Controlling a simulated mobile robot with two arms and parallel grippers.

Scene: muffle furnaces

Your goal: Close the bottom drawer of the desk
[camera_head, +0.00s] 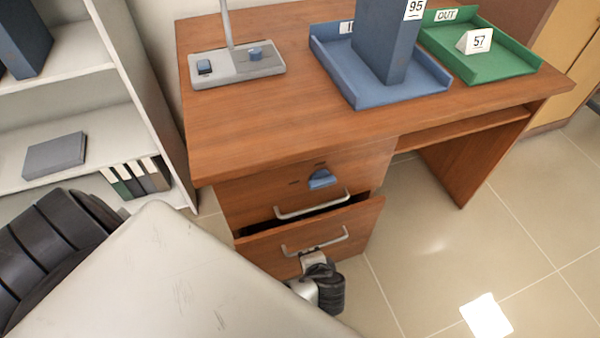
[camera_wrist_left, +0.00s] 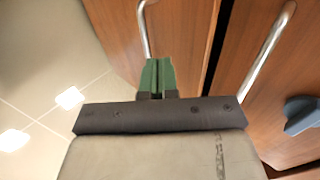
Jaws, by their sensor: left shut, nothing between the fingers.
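The wooden desk (camera_head: 240,125) has two drawers on its left side. The bottom drawer (camera_head: 362,222) stands partly open, with a dark gap above its front. Its metal bar handle (camera_head: 333,241) runs across the front. My left gripper (camera_head: 311,258) is shut and empty, at the bottom drawer's front close to the handle. In the left wrist view its green fingertips (camera_wrist_left: 158,65) point at the bottom drawer's front (camera_wrist_left: 190,30), beside the handle (camera_wrist_left: 143,25). I cannot tell whether they touch it. My right gripper is not in view.
The upper drawer (camera_head: 255,195) looks shut and has a handle and a blue knob (camera_head: 321,178). A blue tray (camera_head: 400,97) with a blue binder and a green tray (camera_head: 515,68) stand on the desk. Shelves (camera_head: 85,95) stand left. The floor to the right is mostly clear.

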